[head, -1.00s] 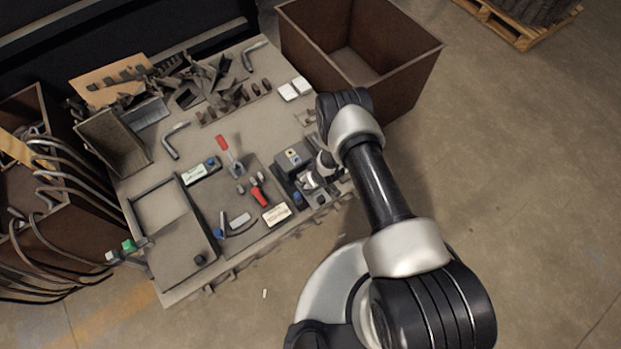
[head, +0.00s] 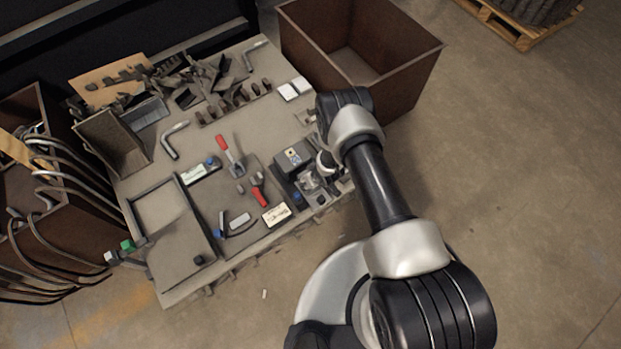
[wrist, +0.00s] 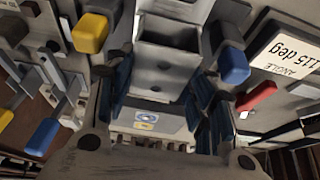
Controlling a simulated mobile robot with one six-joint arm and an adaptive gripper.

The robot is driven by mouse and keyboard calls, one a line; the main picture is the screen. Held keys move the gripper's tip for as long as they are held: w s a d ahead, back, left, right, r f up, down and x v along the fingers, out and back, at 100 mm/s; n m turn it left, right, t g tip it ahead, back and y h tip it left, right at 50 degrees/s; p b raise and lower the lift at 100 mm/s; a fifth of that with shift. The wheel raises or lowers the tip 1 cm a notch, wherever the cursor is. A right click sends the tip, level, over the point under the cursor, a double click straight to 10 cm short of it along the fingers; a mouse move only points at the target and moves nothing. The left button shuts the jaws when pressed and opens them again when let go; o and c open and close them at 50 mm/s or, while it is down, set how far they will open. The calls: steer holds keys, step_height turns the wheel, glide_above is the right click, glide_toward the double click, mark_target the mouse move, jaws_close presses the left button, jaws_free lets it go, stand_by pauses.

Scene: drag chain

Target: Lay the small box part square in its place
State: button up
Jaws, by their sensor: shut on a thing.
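The small box part (wrist: 166,65) is a grey metal box with an open top and small holes, in the middle of the wrist view. My gripper (wrist: 161,90) has its dark blue fingers on either side of the box part and is shut on it. In the head view my gripper (head: 312,182) is low over the dark fixture at the table's right front edge. A grey block (head: 294,156) with a yellow and blue label is beside it; the label also shows in the wrist view (wrist: 147,121). The contact under the box part is hidden.
In the wrist view, yellow (wrist: 90,33) and blue (wrist: 234,66) knobs stand close to the fingers. A brown bin (head: 365,50) stands behind my arm.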

steer(key=shift+f+b, duration=0.75)
steer(key=shift+f, duration=0.3)
stand_by(0.4)
steer(key=o, duration=1.3)
steer(key=shift+c, duration=0.2)
steer(key=v, duration=1.2)
